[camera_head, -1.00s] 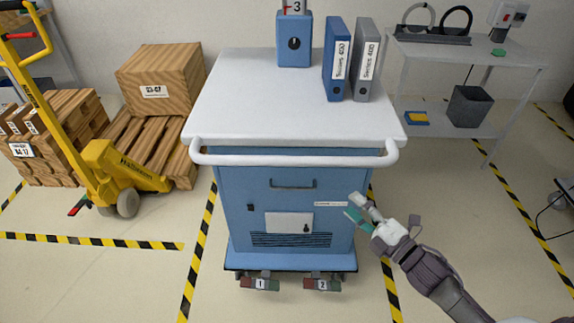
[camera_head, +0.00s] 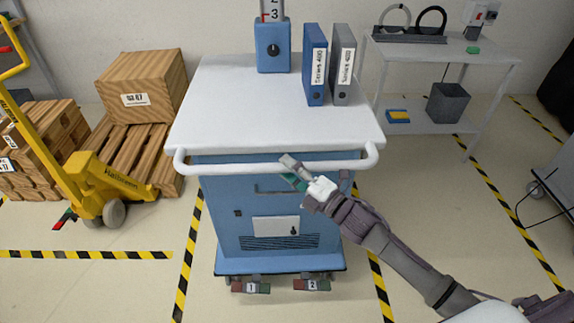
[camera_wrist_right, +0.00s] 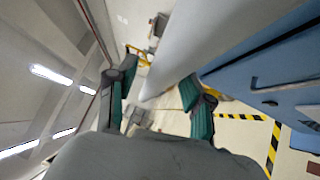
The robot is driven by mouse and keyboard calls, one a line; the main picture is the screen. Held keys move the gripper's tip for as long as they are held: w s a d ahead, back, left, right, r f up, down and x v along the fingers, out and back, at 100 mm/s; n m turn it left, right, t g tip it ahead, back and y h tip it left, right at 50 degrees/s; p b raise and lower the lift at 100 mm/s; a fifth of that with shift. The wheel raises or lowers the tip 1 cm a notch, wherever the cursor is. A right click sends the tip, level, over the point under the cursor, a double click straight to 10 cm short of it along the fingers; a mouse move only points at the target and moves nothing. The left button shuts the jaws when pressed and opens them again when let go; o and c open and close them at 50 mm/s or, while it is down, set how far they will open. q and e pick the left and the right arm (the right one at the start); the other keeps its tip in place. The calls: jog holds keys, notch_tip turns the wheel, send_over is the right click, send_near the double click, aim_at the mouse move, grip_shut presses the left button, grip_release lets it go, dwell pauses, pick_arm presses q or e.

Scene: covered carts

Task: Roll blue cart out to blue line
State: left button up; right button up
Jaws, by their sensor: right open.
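The blue cart (camera_head: 300,225) stands straight ahead, with a white top (camera_head: 240,105), a drawer, a panel and two brake pedals numbered 1 (camera_head: 251,287) and 2 (camera_head: 312,285). Its white handle bar (camera_head: 215,169) runs along the near edge. My right gripper (camera_head: 291,174) is open at the middle of the bar. In the right wrist view the white bar (camera_wrist_right: 172,60) shows between the two spread fingers (camera_wrist_right: 158,98). I cannot tell whether they touch it. My left gripper is not in view. No blue line shows on the floor.
A blue device (camera_head: 273,50) and two binders (camera_head: 328,65) stand on the cart. A yellow pallet jack (camera_head: 95,185) and wooden crates (camera_head: 140,85) are left. A grey shelf table (camera_head: 440,52) is right.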

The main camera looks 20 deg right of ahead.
jog(key=shift+w+a, duration=0.2)
jog(key=shift+w, duration=0.15)
jog(key=shift+c, duration=0.4)
grip_shut()
